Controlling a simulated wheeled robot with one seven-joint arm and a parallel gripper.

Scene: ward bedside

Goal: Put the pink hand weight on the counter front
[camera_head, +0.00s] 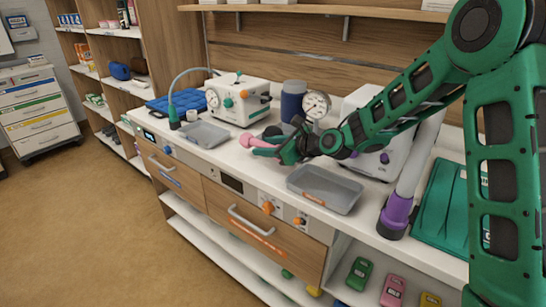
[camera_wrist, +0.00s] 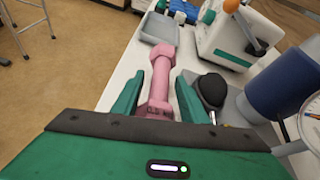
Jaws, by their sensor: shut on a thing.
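The pink hand weight (camera_head: 249,140) is between the fingers of my gripper (camera_head: 278,150), over the white counter (camera_head: 232,155). In the wrist view the pink hand weight (camera_wrist: 161,75) points away from me, its handle between the two green fingers of my gripper (camera_wrist: 161,90). My gripper is shut on it. The near end of the weight is partly hidden by the gripper body. I cannot tell whether the weight touches the counter (camera_wrist: 122,75) or hangs just above it.
A grey tray (camera_head: 205,135) lies left of the weight and another grey tray (camera_head: 325,189) lies right. Behind are a white machine (camera_head: 238,101), a dark blue canister (camera_head: 292,101) and a gauge (camera_head: 316,104). A black rounded object (camera_wrist: 212,90) is close beside the right finger.

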